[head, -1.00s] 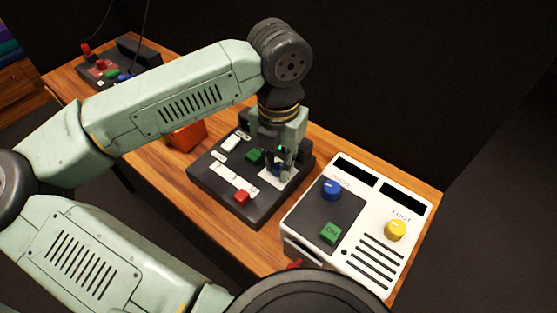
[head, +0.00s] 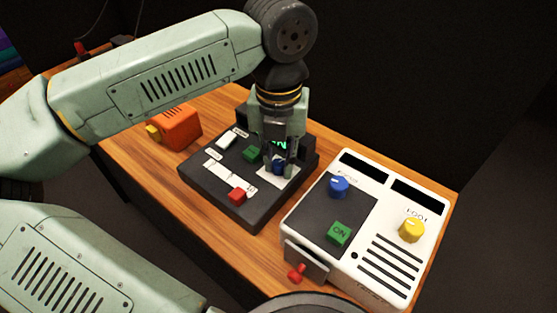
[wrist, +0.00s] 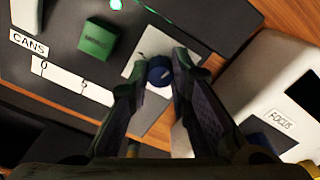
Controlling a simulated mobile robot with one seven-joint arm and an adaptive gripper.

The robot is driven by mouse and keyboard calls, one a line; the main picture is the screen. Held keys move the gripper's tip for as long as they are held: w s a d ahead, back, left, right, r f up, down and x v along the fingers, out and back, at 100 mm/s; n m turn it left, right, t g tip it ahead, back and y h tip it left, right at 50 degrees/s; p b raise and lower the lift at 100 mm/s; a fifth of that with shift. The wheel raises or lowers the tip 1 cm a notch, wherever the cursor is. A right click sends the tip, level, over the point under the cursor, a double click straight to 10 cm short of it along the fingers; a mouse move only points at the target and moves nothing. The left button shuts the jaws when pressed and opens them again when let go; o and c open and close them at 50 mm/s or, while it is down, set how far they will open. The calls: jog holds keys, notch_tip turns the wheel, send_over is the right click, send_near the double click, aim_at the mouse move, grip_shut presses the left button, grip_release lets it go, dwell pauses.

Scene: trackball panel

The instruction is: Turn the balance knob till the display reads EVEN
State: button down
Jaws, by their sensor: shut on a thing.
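A black panel (head: 222,185) lies on the wooden table. A small blue knob (head: 279,168) stands on a white plate at its right side; I take it for the balance knob, though no label on it is readable. In the wrist view the knob (wrist: 159,75) sits between the fingertips of my gripper (wrist: 160,82). My gripper points down and is shut on the knob, also seen in the head view. The display (head: 285,143) at the panel's back glows green but is mostly hidden behind my gripper, so its word is unreadable.
The panel also has a green button (head: 252,153), a red slider (head: 237,195) and a white switch (head: 227,142). A white console (head: 385,265) with another blue knob (head: 339,187) and a yellow knob (head: 411,230) stands close right. An orange box (head: 180,128) stands behind left.

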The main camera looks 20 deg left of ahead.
aim_at(279, 163)
jog(key=c, duration=1.5)
grip_release()
jog(key=shift+o, duration=0.2)
notch_tip(279, 163, up, 8)
jog(key=shift+f, duration=0.2)
